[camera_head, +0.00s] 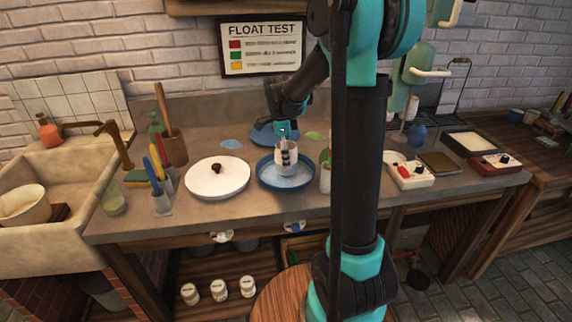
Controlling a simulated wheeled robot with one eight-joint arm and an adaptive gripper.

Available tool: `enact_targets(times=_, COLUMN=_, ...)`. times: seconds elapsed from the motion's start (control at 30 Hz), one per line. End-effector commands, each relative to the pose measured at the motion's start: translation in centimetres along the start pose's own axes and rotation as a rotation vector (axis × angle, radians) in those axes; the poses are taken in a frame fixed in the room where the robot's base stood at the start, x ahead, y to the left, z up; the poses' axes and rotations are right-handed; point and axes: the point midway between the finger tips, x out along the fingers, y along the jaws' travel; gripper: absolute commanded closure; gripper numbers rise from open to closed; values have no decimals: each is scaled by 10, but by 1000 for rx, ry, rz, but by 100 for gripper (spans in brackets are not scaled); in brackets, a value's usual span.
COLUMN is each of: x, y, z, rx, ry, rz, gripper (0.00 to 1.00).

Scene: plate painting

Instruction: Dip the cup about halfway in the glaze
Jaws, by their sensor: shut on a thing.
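A pale cup (282,167) is held in my gripper (287,153), whose dark fingers are closed on it. The cup is over the round blue basin (262,180) in the middle of the worktop. Light blue glaze (292,182) shows in the basin in front of the cup. The cup's lower edge is small in the head view, and I cannot tell whether it touches the glaze or how deep it is. My arm comes in from above and to the right and hides part of the bench.
A white round lid (217,182) with a dark knob lies left of the basin. Brush jars (160,200) and a sink (60,180) are farther left. A blue disc (262,132) lies behind the basin. White-framed trays (410,178) stand to the right.

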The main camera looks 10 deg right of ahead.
Motion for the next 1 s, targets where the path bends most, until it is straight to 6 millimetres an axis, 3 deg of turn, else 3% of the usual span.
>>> enact_targets(times=0.7, x=-52, y=0, z=-6, rx=0, ry=0, rz=0, gripper=72)
enact_targets(times=1.0, x=-57, y=0, z=-7, rx=0, ry=0, rz=0, gripper=72)
